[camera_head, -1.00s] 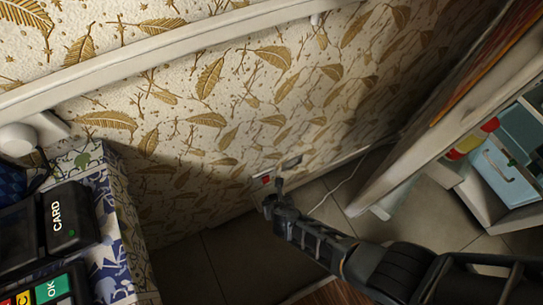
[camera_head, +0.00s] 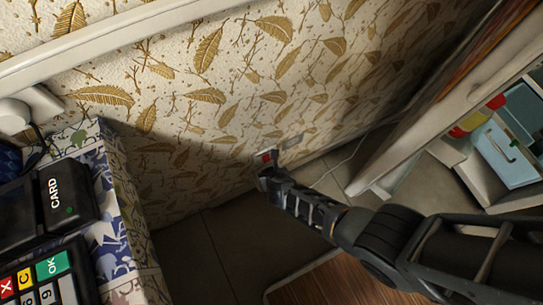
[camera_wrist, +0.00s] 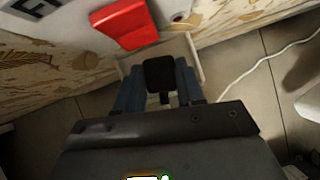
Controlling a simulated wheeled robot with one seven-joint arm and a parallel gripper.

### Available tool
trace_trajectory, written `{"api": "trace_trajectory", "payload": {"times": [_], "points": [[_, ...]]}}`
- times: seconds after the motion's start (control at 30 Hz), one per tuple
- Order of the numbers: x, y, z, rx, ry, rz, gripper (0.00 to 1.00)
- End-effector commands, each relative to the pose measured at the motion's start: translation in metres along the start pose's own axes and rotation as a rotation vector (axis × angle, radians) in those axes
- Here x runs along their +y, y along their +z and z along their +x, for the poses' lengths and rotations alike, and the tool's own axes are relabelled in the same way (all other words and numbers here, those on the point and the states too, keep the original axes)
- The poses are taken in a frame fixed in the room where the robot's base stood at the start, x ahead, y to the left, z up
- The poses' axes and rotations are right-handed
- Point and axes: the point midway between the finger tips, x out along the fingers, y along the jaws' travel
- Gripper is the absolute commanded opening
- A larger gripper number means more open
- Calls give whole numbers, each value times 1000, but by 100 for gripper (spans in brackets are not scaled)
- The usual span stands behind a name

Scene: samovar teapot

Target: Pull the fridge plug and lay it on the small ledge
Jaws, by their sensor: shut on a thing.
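My gripper (camera_wrist: 160,88) is shut on a black plug (camera_wrist: 160,73), seen between its blue-grey fingers in the wrist view. The plug is in front of the wall, just below a red switch (camera_wrist: 125,23). A small white ledge (camera_wrist: 195,58) shows behind and around the plug, low on the wall. I cannot tell whether the plug touches it. In the head view my gripper (camera_head: 268,172) is close to the wall, just below the red switch (camera_head: 267,157); the plug is too small to make out there. A round socket part (camera_wrist: 180,15) shows at the wrist view's top.
A white cable (camera_wrist: 262,62) runs along the floor at right. A grey label plate (camera_head: 292,141) is on the wall. A white cabinet (camera_head: 405,140) stands at right, and a patterned box with a card terminal (camera_head: 66,195) at left.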

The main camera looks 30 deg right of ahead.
Motion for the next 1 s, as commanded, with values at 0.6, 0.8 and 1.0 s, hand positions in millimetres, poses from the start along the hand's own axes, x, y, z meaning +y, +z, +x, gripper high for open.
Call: {"api": "trace_trajectory", "payload": {"times": [0.6, 0.8, 1.0], "points": [[4, -8, 11, 0, 0, 0, 7], [4, -8, 11, 0, 0, 0, 7], [4, -8, 11, 0, 0, 0, 49]]}}
